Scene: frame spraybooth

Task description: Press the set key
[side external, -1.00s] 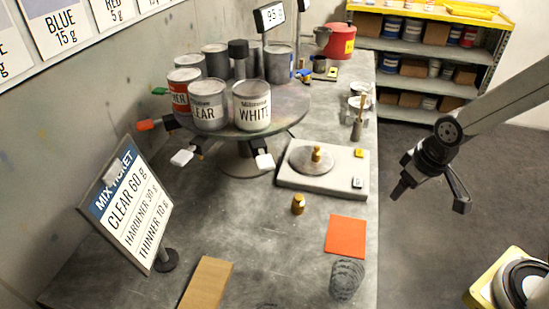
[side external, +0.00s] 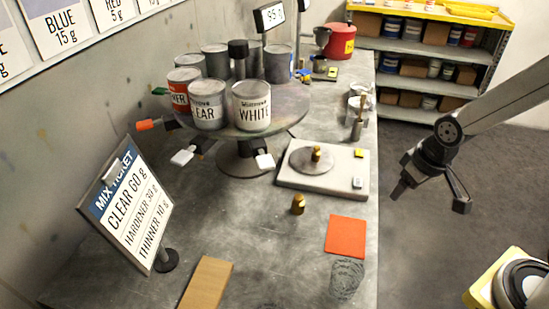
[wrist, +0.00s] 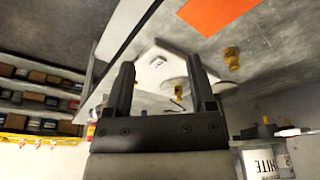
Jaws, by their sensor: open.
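A pale scale (side external: 300,181) lies on the bench with a round pan and a brass weight (side external: 316,154) on it. On its right side are a yellow key (side external: 359,153) and a light grey key (side external: 357,183); I cannot read their markings, so I cannot tell which is the set key. The scale (wrist: 150,48) also shows between my fingers in the wrist view, partly hidden. My gripper (side external: 430,198) is open and empty, in the air right of the bench edge, apart from the scale.
A turntable (side external: 295,117) with several paint cans stands left of the scale. A second brass weight (side external: 298,204), an orange mat (side external: 346,236) and a clear cup (side external: 346,279) are nearer the front. Cups stand behind the scale. A mix ticket (side external: 132,209) stands at left.

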